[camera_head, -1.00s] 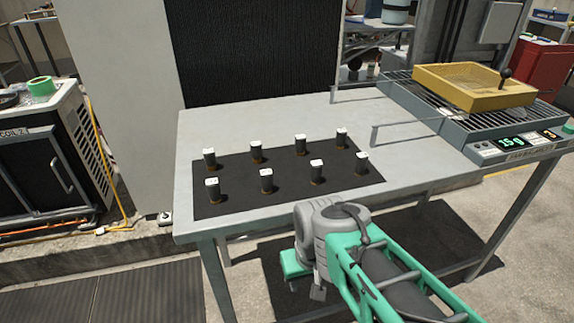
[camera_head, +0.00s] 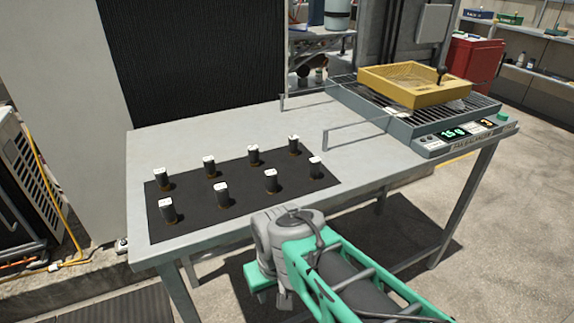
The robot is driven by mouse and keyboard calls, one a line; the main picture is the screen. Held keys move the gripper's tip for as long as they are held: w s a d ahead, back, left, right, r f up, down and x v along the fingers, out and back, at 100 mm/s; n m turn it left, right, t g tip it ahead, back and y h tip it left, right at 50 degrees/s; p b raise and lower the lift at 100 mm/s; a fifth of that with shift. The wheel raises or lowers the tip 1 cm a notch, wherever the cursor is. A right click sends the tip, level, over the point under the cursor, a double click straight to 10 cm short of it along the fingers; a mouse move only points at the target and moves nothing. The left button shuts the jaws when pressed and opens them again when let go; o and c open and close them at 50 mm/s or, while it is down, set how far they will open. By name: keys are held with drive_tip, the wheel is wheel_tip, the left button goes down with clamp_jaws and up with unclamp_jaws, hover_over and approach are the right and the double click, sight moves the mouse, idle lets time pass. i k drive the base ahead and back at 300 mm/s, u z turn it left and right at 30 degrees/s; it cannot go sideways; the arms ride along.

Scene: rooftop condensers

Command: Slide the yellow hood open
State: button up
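The yellow hood (camera_head: 400,97) is a shallow frame with a clear-looking top. It lies on the grey slatted top of the balancer unit (camera_head: 372,104) at the right end of the table. A dark knob on a short stem (camera_head: 441,72) stands at the hood's right side. What is under the hood is hard to make out. My arm, grey and green, shows at the bottom of the view, in front of the table. My gripper's fingers cannot be made out.
The metal table (camera_head: 235,128) carries a black mat (camera_head: 240,193) with several small dark cylinders with white tops. Thin metal brackets (camera_head: 352,127) stand left of the unit. A red cabinet (camera_head: 474,66) stands behind. Floor is clear to the right.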

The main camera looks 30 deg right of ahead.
sight(418, 97)
drive_tip(key=u, duration=0.85)
drive_tip(key=k, duration=0.8)
drive_tip(key=z, duration=0.9)
drive_tip(key=i, duration=0.5)
drive_tip(key=u, duration=0.05)
